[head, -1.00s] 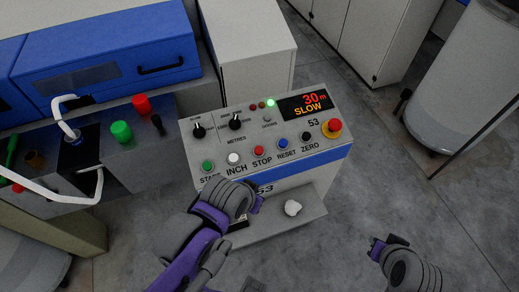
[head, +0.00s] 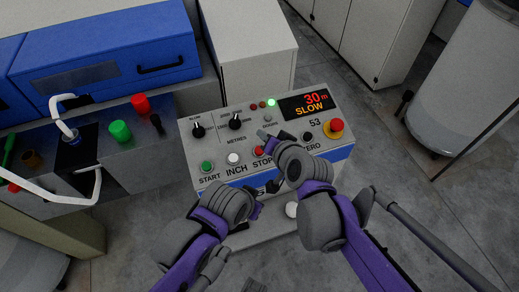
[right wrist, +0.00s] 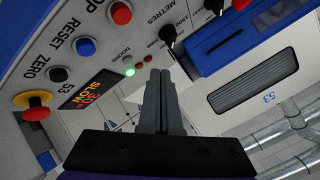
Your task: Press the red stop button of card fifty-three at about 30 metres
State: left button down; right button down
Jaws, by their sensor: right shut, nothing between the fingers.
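The control panel (head: 215,125) of card 53 has a display (head: 305,103) reading 30 m and SLOW. The red STOP button (head: 259,150) sits in its lower row and is partly covered by my right gripper; it also shows in the right wrist view (right wrist: 120,12) at the top. My right gripper (head: 264,135) is shut and empty, its fingers over the panel just above and beside the STOP button; contact cannot be told.
The green START (head: 207,166) and white INCH (head: 233,158) buttons lie left of STOP. The blue RESET button (right wrist: 85,46) is hidden in the head view. A red mushroom button on yellow (head: 336,126) stands at the right. White fluff (head: 291,209) lies on the ledge below.

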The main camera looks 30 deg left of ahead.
jog(key=b, duration=0.6)
send_near(257, 147)
jog(key=w+a, duration=0.3)
jog(key=a, duration=0.1)
jog(key=shift+f, duration=0.4)
jog(key=shift+w+a+f, duration=0.1)
jog(key=shift+a+f, duration=0.05)
jog(key=shift+f, duration=0.2)
dwell(1.0)
jog(key=shift+w+a+f+b, duration=0.1)
jog(key=shift+f+b, duration=0.3)
jog(key=shift+b, duration=0.1)
jog(key=shift+f+b, duration=0.35)
jog(key=shift+f, duration=0.1)
dwell(0.4)
dwell(0.4)
jog(key=shift+r+p, duration=0.75)
jog(key=shift+r, duration=0.15)
jog(key=shift+r, duration=0.1)
